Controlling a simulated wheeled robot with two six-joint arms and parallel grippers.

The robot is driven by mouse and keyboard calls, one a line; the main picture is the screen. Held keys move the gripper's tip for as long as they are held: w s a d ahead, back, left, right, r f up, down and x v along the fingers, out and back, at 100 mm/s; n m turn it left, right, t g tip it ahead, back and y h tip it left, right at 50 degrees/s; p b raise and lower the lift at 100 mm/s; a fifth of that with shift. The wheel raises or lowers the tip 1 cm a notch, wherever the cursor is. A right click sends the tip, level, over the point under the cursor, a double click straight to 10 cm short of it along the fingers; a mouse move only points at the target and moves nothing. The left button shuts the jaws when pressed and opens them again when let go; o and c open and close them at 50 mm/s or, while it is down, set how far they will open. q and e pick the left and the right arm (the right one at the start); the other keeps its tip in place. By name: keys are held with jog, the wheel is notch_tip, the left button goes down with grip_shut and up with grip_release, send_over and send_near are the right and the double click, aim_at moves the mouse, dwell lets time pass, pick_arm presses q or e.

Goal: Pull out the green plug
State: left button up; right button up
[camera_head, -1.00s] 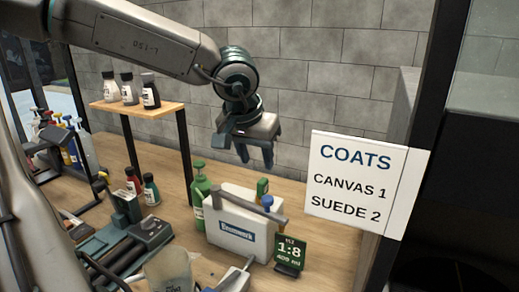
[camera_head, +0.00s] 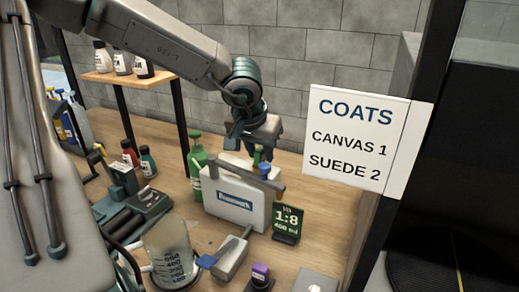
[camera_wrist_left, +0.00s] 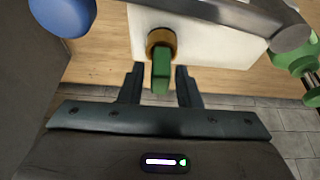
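The green plug (camera_head: 258,156) sits in the top of the white container (camera_head: 228,208), behind its grey handle. In the left wrist view the green plug (camera_wrist_left: 160,72) stands in a brass-coloured collar (camera_wrist_left: 161,40). My left gripper (camera_head: 250,150) is over the back of the container, pointing down. Its two fingers are apart, one on each side of the plug, with a gap visible on both sides. The fingers partly hide the plug in the head view. My right gripper is not in view.
A blue cap (camera_head: 265,168) stands on the container near the plug. A green bottle (camera_head: 196,165) is just left of the container. A sign marked 1:8 (camera_head: 288,222) and a clear measuring jug (camera_head: 170,258) stand in front. A COATS sign (camera_head: 350,140) hangs at right.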

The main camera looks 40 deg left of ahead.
aim_at(260, 149)
pick_arm(q)
grip_shut()
jog(key=shift+c, duration=2.2)
grip_release()
grip_shut()
jog(key=shift+r+p, duration=2.1)
jog(key=shift+r, duration=0.2)
notch_tip(260, 149, up, 6)
jog(key=p, duration=0.5)
jog(key=shift+p, duration=0.3)
